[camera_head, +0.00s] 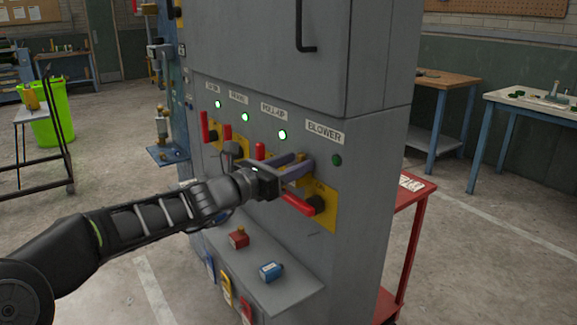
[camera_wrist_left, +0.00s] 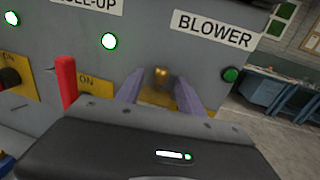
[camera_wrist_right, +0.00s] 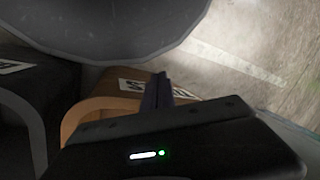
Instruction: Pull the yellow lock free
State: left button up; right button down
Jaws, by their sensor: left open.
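A small brass-yellow piece (camera_wrist_left: 161,76), which looks like the yellow lock, sits at the BLOWER switch on the grey cabinet, just under the BLOWER label (camera_head: 324,133). Its lower part is hidden by my left gripper in the left wrist view. My left gripper (camera_head: 302,164) is open, with its two purple fingers spread on either side of the piece. I cannot tell whether they touch it. A red handle (camera_head: 298,204) slants down across the yellow plate (camera_head: 330,212) below the fingers. My right gripper (camera_wrist_right: 158,92) looks shut and empty, away from the cabinet front.
A red lock (camera_head: 239,238) and a blue lock (camera_head: 271,271) lie on the grey shelf (camera_head: 285,293) below the switches. Other red handles (camera_head: 204,127) stand upright to the left. A red cart (camera_head: 408,235) is at the right. A brown rounded object (camera_wrist_right: 100,100) is beside my right gripper.

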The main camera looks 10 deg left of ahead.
pick_arm(q)
jog(key=shift+c, duration=0.3)
grip_shut()
dwell(0.4)
dwell(0.4)
